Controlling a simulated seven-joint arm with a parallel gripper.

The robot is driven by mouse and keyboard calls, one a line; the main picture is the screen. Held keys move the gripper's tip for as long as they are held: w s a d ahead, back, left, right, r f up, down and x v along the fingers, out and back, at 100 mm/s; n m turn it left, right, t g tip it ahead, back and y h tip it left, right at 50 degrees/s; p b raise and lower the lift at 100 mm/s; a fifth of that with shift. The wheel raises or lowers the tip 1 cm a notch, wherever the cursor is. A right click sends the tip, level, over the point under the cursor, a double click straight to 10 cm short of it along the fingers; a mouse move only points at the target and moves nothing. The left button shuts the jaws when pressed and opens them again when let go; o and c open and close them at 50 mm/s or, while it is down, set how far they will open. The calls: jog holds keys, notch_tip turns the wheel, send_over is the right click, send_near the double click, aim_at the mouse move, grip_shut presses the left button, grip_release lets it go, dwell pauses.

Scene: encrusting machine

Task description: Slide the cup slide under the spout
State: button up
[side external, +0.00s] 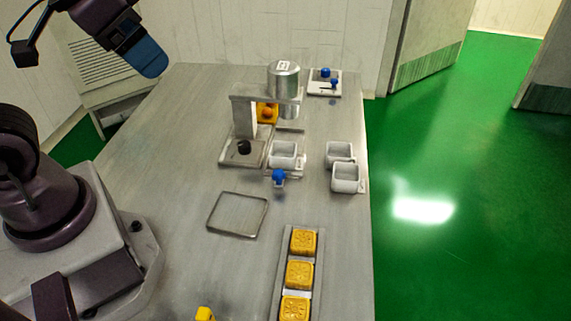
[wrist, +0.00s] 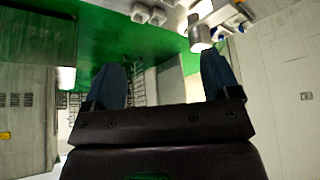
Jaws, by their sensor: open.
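The cup slide (side external: 270,174) is a small pale plate carrying a white square cup (side external: 284,153), with a blue knob (side external: 279,176) at its front. It sits on the table in front of the machine. The spout (side external: 289,111) hangs under a silver cylinder (side external: 284,80) on the machine's arm, behind the cup and higher up. My gripper (side external: 146,62) is high at the upper left, far from the slide. In the wrist view my gripper (wrist: 163,85) has its two blue fingers wide apart with nothing between them.
Two white cups (side external: 345,178) stand right of the slide. The left tabletop is clear.

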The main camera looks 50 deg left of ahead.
jog(key=shift+w+d+f+m+g+h, duration=0.2)
jog(key=shift+d+f+m+g, duration=0.1)
jog(key=shift+d+f, duration=0.2)
jog(key=shift+w+d+f+m+g+h, duration=0.1)
jog(key=shift+w+d+f+m+g, duration=0.1)
jog(key=shift+d+f+g, duration=0.25)
jog(key=c, duration=0.7)
jog(key=shift+o, duration=0.2)
jog(key=n+g+y, duration=0.3)
jog(key=n+y, duration=0.2)
jog(key=n, duration=1.2)
send_near(279, 173)
jog(key=x, duration=0.9)
